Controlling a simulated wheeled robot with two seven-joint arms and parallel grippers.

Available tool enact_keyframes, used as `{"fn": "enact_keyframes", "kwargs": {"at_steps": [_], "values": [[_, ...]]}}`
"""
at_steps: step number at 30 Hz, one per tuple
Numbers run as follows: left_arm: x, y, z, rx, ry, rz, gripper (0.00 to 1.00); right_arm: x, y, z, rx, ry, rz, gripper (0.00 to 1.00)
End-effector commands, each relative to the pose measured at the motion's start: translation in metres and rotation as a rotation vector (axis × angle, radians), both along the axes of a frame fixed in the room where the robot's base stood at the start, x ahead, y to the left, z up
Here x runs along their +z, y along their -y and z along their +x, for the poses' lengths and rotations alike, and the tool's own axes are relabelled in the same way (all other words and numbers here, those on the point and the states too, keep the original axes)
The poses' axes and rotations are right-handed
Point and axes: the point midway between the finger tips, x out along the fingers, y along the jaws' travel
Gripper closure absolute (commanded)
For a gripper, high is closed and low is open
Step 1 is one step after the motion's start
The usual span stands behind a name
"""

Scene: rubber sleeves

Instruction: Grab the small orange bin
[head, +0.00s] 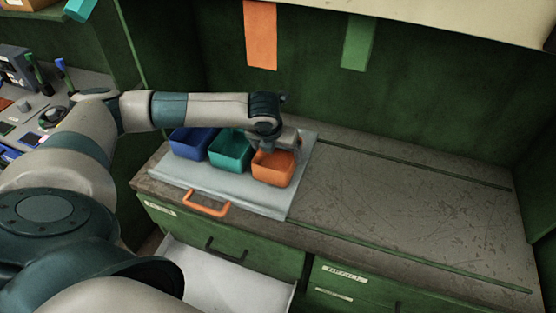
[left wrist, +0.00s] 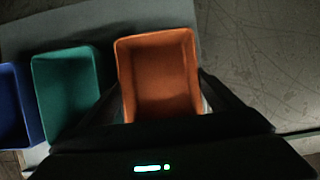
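The small orange bin (head: 273,168) is open-topped and stands upright at the right end of a row of bins on a pale grey mat (head: 230,187). In the left wrist view the orange bin (left wrist: 158,75) fills the upper middle. My left gripper (head: 282,143) is down at the bin's far side in the head view. In the left wrist view its dark fingers are spread wide, one on each side of the bin. Whether they touch its walls I cannot tell. My right gripper is not in view.
A teal bin (head: 230,149) and a blue bin (head: 189,142) stand left of the orange one. An orange handle (head: 206,203) lies at the mat's front edge. The worktop (head: 400,205) to the right is clear. A drawer (head: 225,280) stands open below.

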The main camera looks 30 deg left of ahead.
Motion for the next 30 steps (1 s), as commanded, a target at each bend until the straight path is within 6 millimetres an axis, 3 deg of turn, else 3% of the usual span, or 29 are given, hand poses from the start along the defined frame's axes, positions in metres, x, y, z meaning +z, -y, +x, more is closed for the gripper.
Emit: {"fn": "enact_keyframes", "kwargs": {"at_steps": [14,23,28,30], "values": [[0.005,0.000,0.000,0.001,0.001,-0.001,0.38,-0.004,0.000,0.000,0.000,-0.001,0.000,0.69],[0.040,0.001,0.002,-0.001,0.006,-0.001,0.38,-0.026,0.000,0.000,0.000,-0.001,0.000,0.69],[0.057,0.034,0.015,-0.004,0.005,-0.004,0.38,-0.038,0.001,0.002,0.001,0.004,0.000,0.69],[0.066,0.047,0.021,-0.005,0.006,-0.004,0.38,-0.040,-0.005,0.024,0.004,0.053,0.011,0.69]]}}
